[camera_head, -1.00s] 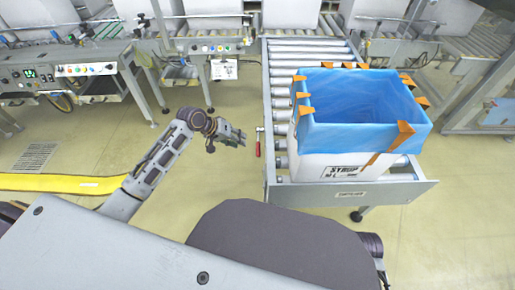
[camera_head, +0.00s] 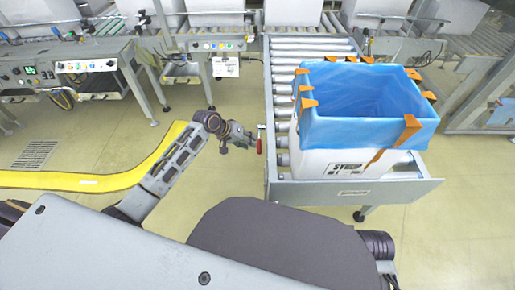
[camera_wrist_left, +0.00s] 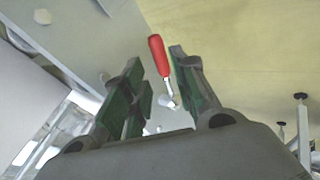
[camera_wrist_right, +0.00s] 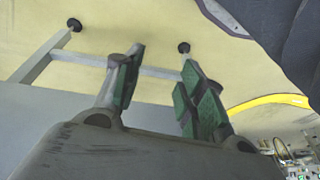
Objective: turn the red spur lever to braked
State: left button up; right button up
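The red spur lever (camera_head: 259,144) is on the left side of the roller conveyor, close to its front corner. Its red handle hangs downward in the head view. In the left wrist view the red handle (camera_wrist_left: 159,56) and its metal shank lie between the fingers of my left gripper (camera_wrist_left: 153,75). The fingers are apart, and the handle is nearer the right-hand finger. I cannot tell whether they touch. My left gripper (camera_head: 246,143) is just left of the lever in the head view. My right gripper (camera_wrist_right: 160,75) is open and empty in the right wrist view.
A white box with a blue liner (camera_head: 345,130) and orange clips stands on the roller conveyor (camera_head: 283,75). A yellow floor strip (camera_head: 100,180) runs at the left. Control-panel machines (camera_head: 85,66) stand behind. The floor left of the conveyor is open.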

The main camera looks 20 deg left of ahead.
aim_at(258, 146)
pick_arm(q)
jog(key=b+x, duration=0.1)
jog(key=x, duration=0.4)
jog(key=shift+b, duration=0.35)
jog(key=shift+w+d+f, duration=0.2)
jog(key=shift+f, duration=0.1)
jog(key=shift+w+d+f, duration=0.1)
jog(key=shift+f, duration=0.1)
jog(key=shift+w+d+f+b, duration=0.2)
jog(key=shift+d+f+b, duration=0.05)
jog(key=shift+f+b, duration=0.15)
pick_arm(e)
jog(key=shift+a+f+t+y, duration=0.15)
jog(key=shift+a+t+y, duration=0.15)
jog(key=shift+a+t, duration=0.25)
pick_arm(q)
grip_shut()
pick_arm(e)
jog(key=shift+a, duration=0.1)
